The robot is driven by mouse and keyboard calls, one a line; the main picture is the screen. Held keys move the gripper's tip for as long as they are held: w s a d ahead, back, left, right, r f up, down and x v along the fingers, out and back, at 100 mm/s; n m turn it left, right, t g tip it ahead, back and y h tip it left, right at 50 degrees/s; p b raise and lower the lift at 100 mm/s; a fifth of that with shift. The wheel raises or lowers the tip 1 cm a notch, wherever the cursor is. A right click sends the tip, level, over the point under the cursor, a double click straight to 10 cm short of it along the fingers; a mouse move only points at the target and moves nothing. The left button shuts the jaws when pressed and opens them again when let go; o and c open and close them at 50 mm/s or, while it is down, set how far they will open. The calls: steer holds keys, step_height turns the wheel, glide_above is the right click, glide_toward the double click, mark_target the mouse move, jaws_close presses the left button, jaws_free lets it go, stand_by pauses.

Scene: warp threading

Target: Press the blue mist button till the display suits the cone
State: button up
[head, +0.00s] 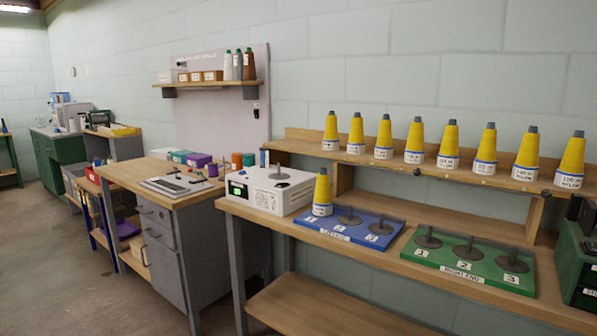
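A white box-shaped device (285,192) stands at the left end of the wooden bench. Its front has a lit green display (238,189), too small to read. I cannot make out a blue button on it. A dark grey round holder with a short post (279,174) is on its top, and no cone sits on it. One yellow cone (322,193) with a white, blue-edged label band stands upright at the left end of the blue board (349,227), just right of the device. My gripper is not in view.
A green board (467,263) with several empty posts lies on the bench's right. Several yellow cones (414,145) stand along the raised shelf (400,167) behind. A dark green box (577,265) is at the right edge. A cabinet bench (155,225) stands left; open floor (60,270) lies in front.

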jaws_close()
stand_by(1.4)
